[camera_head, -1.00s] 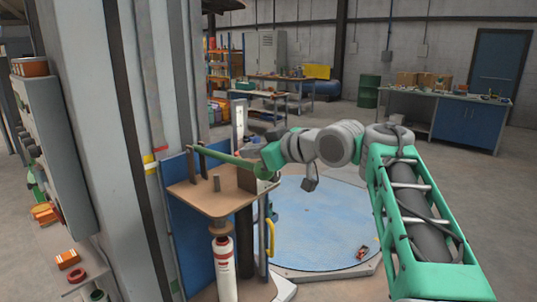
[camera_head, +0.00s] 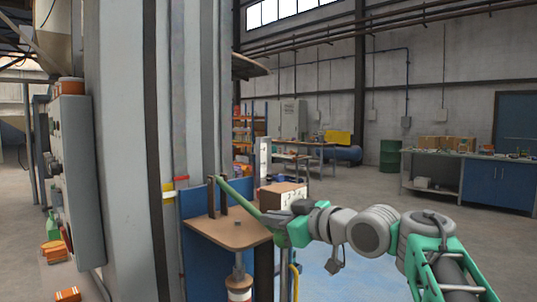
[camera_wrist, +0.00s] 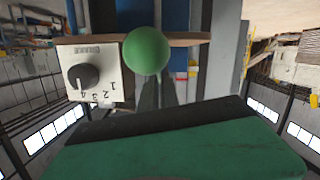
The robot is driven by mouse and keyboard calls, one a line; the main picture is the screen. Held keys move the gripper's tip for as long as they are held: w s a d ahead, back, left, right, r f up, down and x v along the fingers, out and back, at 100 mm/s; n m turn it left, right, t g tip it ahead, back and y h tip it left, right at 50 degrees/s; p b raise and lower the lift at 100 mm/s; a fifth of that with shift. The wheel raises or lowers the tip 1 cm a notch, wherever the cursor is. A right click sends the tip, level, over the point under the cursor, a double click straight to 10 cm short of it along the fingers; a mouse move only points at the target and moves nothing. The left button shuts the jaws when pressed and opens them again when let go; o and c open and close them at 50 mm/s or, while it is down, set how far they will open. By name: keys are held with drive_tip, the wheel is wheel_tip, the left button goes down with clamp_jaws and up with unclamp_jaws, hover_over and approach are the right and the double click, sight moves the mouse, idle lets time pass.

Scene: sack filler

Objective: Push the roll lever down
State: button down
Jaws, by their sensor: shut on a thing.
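The roll lever (camera_head: 236,196) is a green bar rising from two dark upright brackets on a brown tabletop (camera_head: 225,232). It slopes down to the right toward my gripper (camera_head: 270,220). In the wrist view a green ball knob (camera_wrist: 147,50) shows at the fingertips of my gripper (camera_wrist: 156,88). My gripper is shut on the lever's knob end, close to the right edge of the tabletop. The exact finger contact is partly hidden by the gripper body in both views.
A small box (camera_head: 283,194) stands behind the gripper. In the wrist view a white panel with a dark dial (camera_wrist: 88,78) is beside the knob. A grey column (camera_head: 125,150) and a control cabinet (camera_head: 75,180) stand left. A blue panel (camera_head: 194,262) backs the tabletop.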

drive_tip(key=shift+w+d+f, duration=0.1)
drive_tip(key=shift+w+f, duration=0.1)
drive_tip(key=shift+f, duration=1)
drive_tip(key=r+p, duration=0.1)
drive_tip(key=r, duration=0.1)
drive_tip(key=s+r+p, duration=0.1)
drive_tip(key=r, duration=0.1)
drive_tip(key=shift+r, duration=0.4)
drive_tip(key=f+v, duration=0.2)
drive_tip(key=v, duration=0.8)
drive_tip(key=shift+s, duration=0.55)
drive_tip(key=shift+d+r, duration=0.15)
drive_tip(key=shift+r, duration=0.05)
drive_tip(key=shift+w, duration=0.1)
